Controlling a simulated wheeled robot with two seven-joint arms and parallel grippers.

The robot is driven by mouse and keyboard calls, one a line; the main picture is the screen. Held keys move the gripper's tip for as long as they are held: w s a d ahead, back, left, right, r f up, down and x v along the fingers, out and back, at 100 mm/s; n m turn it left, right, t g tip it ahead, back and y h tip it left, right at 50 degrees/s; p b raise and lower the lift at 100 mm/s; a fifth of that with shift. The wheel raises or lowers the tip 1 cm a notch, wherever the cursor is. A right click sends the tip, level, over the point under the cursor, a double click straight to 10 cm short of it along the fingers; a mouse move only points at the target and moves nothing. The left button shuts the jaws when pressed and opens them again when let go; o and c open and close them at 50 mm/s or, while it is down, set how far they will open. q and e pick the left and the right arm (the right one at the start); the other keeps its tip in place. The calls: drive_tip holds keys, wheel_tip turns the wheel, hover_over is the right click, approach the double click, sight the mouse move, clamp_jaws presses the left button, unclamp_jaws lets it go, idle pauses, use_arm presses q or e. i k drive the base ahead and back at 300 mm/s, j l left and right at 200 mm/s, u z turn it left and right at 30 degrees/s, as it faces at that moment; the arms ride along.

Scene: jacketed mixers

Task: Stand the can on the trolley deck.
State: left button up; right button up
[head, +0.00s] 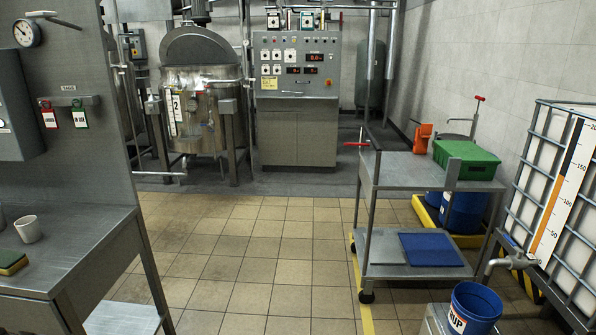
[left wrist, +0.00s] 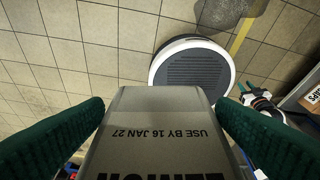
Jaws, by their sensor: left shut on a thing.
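The can is a grey block-shaped container (left wrist: 160,140) with dark print reading "USE BY 16 JAN 27" and part of a larger word below. In the left wrist view my left gripper (left wrist: 160,118) has a green-padded finger on each side of it and is shut on it, above the tiled floor. The head view shows neither the can nor my left gripper. The trolley (head: 405,172) stands at the right in the head view, with bare grey deck at its front left. A small white and black part, perhaps of my right arm, shows at the right in the left wrist view.
A green tub (head: 466,160) and an orange item (head: 422,138) occupy the back and right of the deck. A blue mat (head: 430,249) lies on the lower shelf. A blue bucket (head: 474,305) and caged tank (head: 560,190) stand right. Tiled floor left of the trolley is clear.

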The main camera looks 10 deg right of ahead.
sight(401, 168)
drive_tip(key=i+z, duration=0.1)
drive_tip(key=i, duration=0.6)
drive_tip(key=i+j, duration=0.15)
drive_tip(key=i, duration=0.6)
drive_tip(key=i+z, duration=0.4)
drive_tip(key=i+j+z, duration=0.2)
drive_tip(key=z, duration=0.2)
drive_tip(key=i+j+z, duration=0.2)
drive_tip(key=z, duration=0.15)
drive_tip(key=i+j+z, duration=0.6)
drive_tip(key=j+z, duration=0.15)
drive_tip(key=i+j+z, duration=0.1)
drive_tip(key=j+z, duration=0.25)
drive_tip(key=j, duration=0.2)
drive_tip(key=j+z, duration=0.35)
drive_tip(key=j, duration=0.15)
drive_tip(key=i+j, duration=0.05)
